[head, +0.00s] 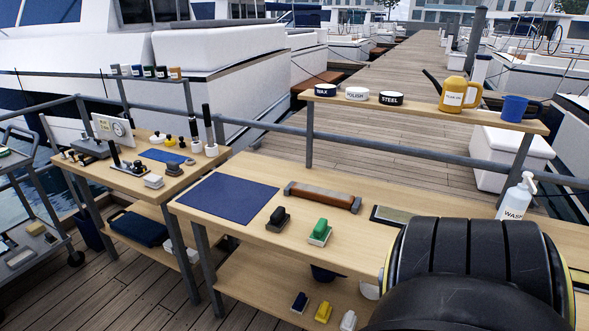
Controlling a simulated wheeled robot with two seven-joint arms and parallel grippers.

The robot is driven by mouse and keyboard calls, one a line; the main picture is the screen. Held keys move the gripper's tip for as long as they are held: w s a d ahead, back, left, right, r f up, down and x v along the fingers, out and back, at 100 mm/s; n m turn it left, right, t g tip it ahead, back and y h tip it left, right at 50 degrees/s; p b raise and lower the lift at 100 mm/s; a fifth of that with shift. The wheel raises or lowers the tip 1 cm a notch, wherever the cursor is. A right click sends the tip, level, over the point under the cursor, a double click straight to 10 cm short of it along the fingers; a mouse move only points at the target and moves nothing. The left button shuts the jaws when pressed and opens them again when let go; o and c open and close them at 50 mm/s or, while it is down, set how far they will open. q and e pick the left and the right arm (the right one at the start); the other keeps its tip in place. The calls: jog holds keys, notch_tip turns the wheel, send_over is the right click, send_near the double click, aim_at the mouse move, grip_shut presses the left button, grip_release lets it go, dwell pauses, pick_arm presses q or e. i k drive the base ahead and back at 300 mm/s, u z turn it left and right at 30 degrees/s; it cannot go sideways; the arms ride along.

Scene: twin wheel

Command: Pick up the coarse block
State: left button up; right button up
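Two small hand blocks stand apart on the front bench (240,165). One is dark grey-brown (278,219), and the other is green with a pale base (320,231). I can read no label on either, so I cannot tell which is the coarse block. Lower down, a blue block (299,301), a yellow block (323,311) and a white block (348,321) lie on the bench's lower shelf (250,290). Neither of my grippers is in view. A large dark rounded part, apparently of my own arm, covers the lower right and hides part of the bench.
A blue mat (228,197) and a long brown bar tool (323,197) lie behind the blocks. A wash bottle (516,197) stands at right. The raised back shelf (430,108) holds tins, a yellow can (457,95) and a blue mug (513,108). A cluttered side table (130,184) stands left.

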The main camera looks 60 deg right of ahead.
aim_at(279, 220)
jog(key=z, duration=1.95)
jog(key=i, duration=0.3)
jog(key=u, duration=0.1)
